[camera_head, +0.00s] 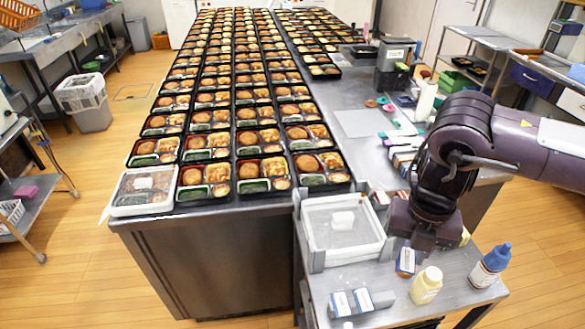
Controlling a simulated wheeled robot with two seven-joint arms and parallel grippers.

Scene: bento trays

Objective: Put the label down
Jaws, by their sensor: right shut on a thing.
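My right gripper (410,240) comes in from the right and points down over the small front table, just right of a clear-walled white tray. The fingertips are mostly hidden by the gripper body. I cannot tell whether the label touches the table. My left gripper is not in view.
The white tray (318,262) holds a small white piece. Several open bento trays fill the long counter.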

